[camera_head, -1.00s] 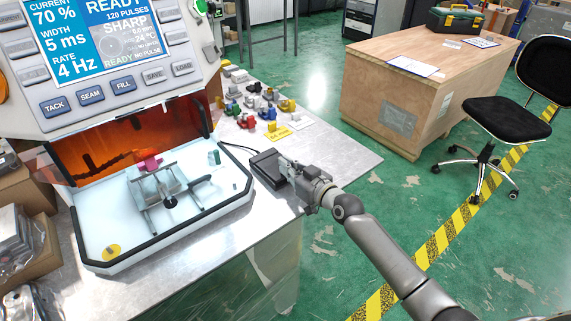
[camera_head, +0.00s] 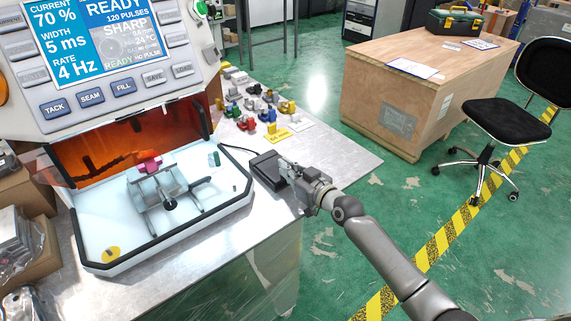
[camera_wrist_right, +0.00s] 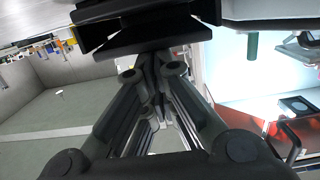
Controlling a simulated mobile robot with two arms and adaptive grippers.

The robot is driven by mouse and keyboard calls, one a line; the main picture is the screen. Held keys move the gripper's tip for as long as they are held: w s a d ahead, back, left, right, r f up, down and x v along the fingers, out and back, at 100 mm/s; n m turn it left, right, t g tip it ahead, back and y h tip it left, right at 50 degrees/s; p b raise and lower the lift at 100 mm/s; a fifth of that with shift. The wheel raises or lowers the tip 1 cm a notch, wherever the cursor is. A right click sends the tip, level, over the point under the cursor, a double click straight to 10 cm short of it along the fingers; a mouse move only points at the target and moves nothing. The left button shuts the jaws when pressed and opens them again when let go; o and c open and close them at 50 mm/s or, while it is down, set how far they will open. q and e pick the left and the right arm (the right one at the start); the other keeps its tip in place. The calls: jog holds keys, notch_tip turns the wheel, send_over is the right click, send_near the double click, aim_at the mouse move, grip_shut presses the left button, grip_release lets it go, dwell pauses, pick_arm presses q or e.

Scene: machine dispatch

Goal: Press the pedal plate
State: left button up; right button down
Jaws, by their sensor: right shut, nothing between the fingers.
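The black pedal (camera_head: 265,168) sits on the metal table to the right of the welding machine, with a cable running back from it. My right gripper (camera_head: 287,166) is shut and empty, with its fingertips at the pedal's right side. In the right wrist view, the dark pedal plate (camera_wrist_right: 145,37) spans the top middle, and the shut fingertips (camera_wrist_right: 158,62) are right at its edge. I cannot tell whether they touch it. My left gripper is not in view.
The machine (camera_head: 112,72) has a screen reading READY and an open, lit chamber with a clamp fixture (camera_head: 160,189) inside. Several small coloured parts (camera_head: 262,108) lie behind the pedal. A wooden crate (camera_head: 425,85) and a black chair (camera_head: 500,120) stand to the right.

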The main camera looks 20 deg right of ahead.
jog(key=shift+s+a+f, duration=0.15)
jog(key=shift+s+f, duration=0.05)
jog(key=shift+f, duration=0.5)
jog(key=r+p, duration=0.2)
jog(key=r, duration=0.1)
jog(key=r+p, duration=0.1)
jog(key=shift+w+r+p, duration=0.3)
jog(key=shift+w, duration=0.05)
jog(key=r+v, duration=0.2)
jog(key=v, duration=0.8)
jog(key=shift+w+r, duration=0.15)
jog(key=shift+r, duration=0.05)
